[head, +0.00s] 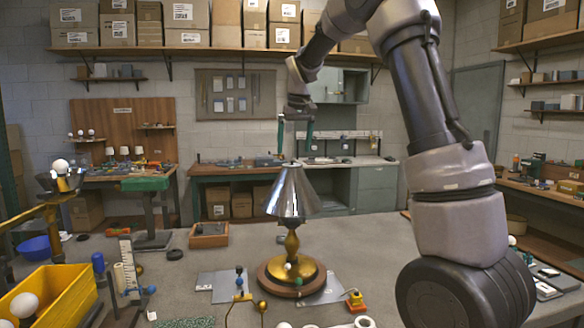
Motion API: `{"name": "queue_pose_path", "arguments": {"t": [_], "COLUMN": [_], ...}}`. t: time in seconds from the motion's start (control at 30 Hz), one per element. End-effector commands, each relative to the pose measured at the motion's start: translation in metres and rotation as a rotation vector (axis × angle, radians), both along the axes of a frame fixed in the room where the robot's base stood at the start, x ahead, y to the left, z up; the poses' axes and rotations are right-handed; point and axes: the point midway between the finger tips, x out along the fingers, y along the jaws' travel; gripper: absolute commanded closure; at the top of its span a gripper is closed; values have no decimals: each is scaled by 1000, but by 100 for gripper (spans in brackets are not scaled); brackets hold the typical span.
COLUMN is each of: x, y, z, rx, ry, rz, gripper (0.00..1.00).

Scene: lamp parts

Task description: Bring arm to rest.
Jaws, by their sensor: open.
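My gripper (295,142) is in the upper middle of the head view. It points down with its two greenish fingers apart and nothing between them. It hangs over a lamp, with a small gap between the fingertips and the shade. The lamp's shiny metal shade (292,194) sits on a brass stem (292,243). The stem stands upright on a round wooden base (272,279) with a brass top. My arm reaches up from the lower right and over to the gripper.
A yellow bin (62,297) with a white bulb (23,305) stands at the lower left. A wooden tray (208,238) lies behind it to the right. Small parts surround the lamp on the grey table (350,235). Workbenches and shelves with boxes line the back wall.

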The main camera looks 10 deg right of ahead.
Motion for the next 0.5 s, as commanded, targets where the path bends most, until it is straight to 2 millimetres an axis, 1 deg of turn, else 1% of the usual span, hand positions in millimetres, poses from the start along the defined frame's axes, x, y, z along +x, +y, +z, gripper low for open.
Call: {"name": "queue_pose_path", "arguments": {"t": [0.03,0.13,0.23,0.37,0.47,0.5], "x": [-2,-7,-10,-15,-30,-39], "y": [0,-1,-2,-3,-10,-13], "z": [11,27,39,48,56,60], "rx": [2,0,0,4,24,38], "ry": [-4,-3,-2,-3,-14,-22], "rz": [0,1,1,-3,-21,-33], "gripper": [0,0,0,0,0,0]}}
